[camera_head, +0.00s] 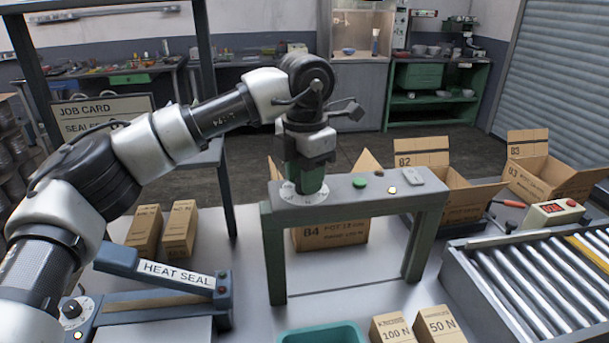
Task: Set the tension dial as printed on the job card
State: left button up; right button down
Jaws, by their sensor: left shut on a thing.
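My left arm reaches across from the left, and its gripper (308,172) points down at the left end of a grey-topped green bridge frame (345,189). It is shut on a green knob (309,183) that stands on a white round scale (290,192), apparently the tension dial. The gripper hides the knob's top, and the scale marks are too small to read. The job card (85,110) stands at the back left. It reads "JOB CARD" and a line starting "SEALER"; my arm covers the rest. My right gripper is not in view.
A green button (360,182) and a small lit button (392,190) are on the bridge. A heat sealer (165,271) with its own dial (74,308) is at front left. Open cartons (460,200) stand behind, a roller conveyor (520,290) right, boxes marked 100 N (394,329) and 50 N (438,325) in front.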

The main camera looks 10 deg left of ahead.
pick_arm(q)
jog(key=shift+r, duration=0.15)
jog(key=o, duration=0.9)
notch_tip(320, 180, up, 11)
jog(key=shift+f+b, duration=0.15)
jog(key=shift+b, duration=0.25)
jog(key=shift+f, duration=0.1)
